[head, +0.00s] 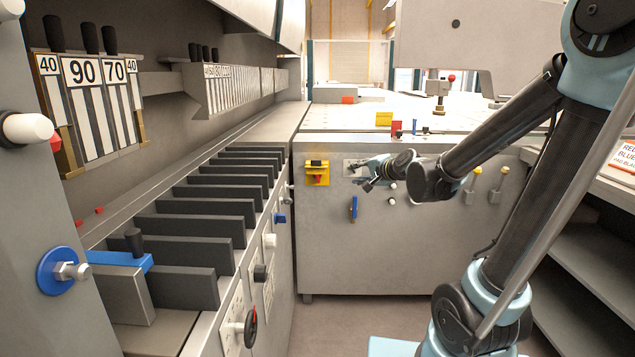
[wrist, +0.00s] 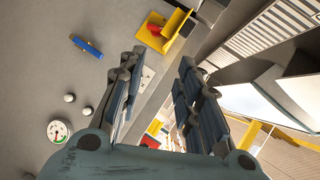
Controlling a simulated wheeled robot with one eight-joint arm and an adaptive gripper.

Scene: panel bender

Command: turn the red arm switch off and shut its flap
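The red arm switch (head: 318,178) sits in a yellow housing (head: 310,180) on the grey front panel, left of my gripper in the head view. In the wrist view the red switch (wrist: 181,31) shows in its yellow housing (wrist: 150,38) near the top. A yellow flap (wrist: 177,20) stands out from the housing there and looks open. The switch's position is too small to tell. My gripper (wrist: 157,66) is open and empty, its two fingers well apart. In the head view my gripper (head: 364,176) is near the panel, right of the housing, apart from it.
A blue handle (head: 354,208) hangs below and right of the housing. A gauge (wrist: 57,130) and two pale knobs (wrist: 78,103) are on the same panel. A row of dark blocks (head: 205,207) lines the left machine. Floor between the machines is clear.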

